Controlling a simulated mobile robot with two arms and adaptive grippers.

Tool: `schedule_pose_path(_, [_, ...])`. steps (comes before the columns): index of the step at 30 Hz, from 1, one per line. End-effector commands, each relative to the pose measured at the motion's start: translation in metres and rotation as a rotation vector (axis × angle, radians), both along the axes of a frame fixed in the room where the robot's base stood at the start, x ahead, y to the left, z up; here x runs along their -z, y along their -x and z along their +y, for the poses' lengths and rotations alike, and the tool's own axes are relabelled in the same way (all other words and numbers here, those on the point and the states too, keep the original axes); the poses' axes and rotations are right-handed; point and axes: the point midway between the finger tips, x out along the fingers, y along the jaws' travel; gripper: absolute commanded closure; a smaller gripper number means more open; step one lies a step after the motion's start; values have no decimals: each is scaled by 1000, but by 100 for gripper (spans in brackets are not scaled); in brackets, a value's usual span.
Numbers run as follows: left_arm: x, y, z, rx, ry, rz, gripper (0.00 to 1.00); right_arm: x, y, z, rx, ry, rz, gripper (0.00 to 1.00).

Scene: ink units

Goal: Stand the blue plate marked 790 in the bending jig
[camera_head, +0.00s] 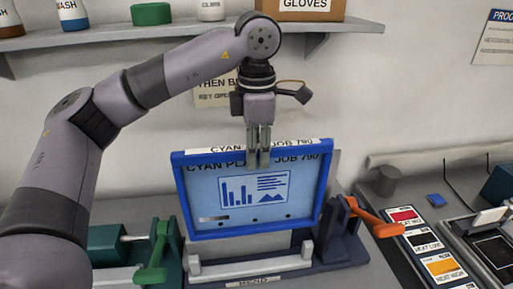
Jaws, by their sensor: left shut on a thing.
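The blue plate (194,200) is a framed panel with charts on its light blue face and "JOB 790" along its top. My left gripper (259,160) is shut on the middle of its top edge from above. The plate hangs upright, slightly tilted in the picture. The plate hides part of the jig. My right gripper is not in view.
A green device with a green lever (152,268) stands left of the jig. At right are a grey cylinder (386,181), several colour-labelled packets (424,240) and a dark framed unit (492,250). A shelf (343,24) with bottles and a gloves box (300,10) runs above.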

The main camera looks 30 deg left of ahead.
Motion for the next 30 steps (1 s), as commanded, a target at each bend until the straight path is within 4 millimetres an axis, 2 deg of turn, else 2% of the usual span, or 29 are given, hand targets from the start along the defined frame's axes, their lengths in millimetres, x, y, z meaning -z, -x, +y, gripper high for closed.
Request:
schedule_pose_path(1, [9, 0, 0, 0, -1, -1, 100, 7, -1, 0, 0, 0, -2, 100])
schedule_pose_path(30, [106, 0, 0, 0, 1, -1, 100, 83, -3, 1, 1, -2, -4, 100])
